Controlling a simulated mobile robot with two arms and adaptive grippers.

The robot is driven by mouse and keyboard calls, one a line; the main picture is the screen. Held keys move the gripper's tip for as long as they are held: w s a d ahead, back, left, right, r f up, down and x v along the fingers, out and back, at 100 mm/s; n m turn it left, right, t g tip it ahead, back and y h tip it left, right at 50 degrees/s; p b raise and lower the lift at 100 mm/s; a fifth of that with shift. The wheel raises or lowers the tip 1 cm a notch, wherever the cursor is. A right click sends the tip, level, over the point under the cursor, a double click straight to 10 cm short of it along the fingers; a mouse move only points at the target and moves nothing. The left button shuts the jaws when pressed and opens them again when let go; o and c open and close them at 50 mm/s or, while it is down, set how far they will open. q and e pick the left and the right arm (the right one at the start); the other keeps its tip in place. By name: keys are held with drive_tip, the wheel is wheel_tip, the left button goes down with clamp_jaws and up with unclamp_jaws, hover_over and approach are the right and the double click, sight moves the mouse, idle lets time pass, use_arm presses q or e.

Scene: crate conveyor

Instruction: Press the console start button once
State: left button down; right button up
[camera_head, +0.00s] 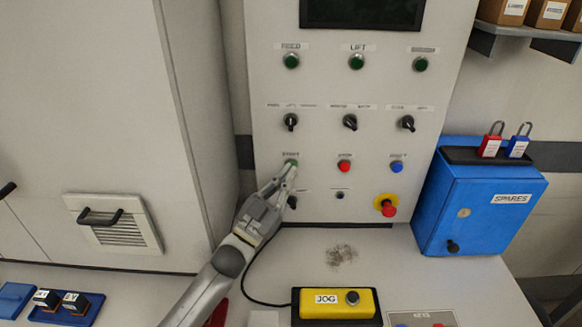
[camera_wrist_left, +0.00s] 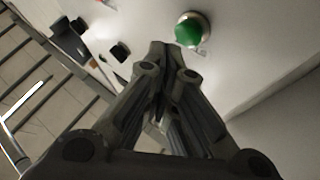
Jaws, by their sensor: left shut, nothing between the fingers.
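The console (camera_head: 320,100) is a pale upright panel with a dark screen, lamps, knobs and buttons. The green start button (camera_head: 291,162) sits at the left of its lower button row, under a small label. My left gripper (camera_head: 288,172) is shut and empty, with its fingertips right at the button's lower edge in the head view. Contact cannot be told there. In the left wrist view the green button (camera_wrist_left: 188,30) stands clear of the shut fingertips (camera_wrist_left: 160,48), a little up and to the right of them. My right gripper is not in view.
A red button (camera_head: 344,166), a blue button (camera_head: 396,167) and a red emergency stop (camera_head: 388,206) on yellow share the panel. A yellow JOG box (camera_head: 336,303) lies on the bench. A blue SPARES box (camera_head: 480,208) stands right, a grey cabinet (camera_head: 90,110) left.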

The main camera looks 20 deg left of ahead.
use_arm(q)
drive_tip(key=shift+s+d+p, duration=0.2)
drive_tip(key=shift+s+p, duration=0.15)
drive_tip(key=shift+s, duration=0.45)
drive_tip(key=shift+s+d+p, duration=0.25)
drive_tip(key=shift+s+p, duration=0.1)
drive_tip(key=shift+s, duration=0.4)
drive_tip(key=shift+s+d+p, duration=0.2)
drive_tip(key=shift+s+p, duration=0.15)
drive_tip(key=shift+s, duration=0.45)
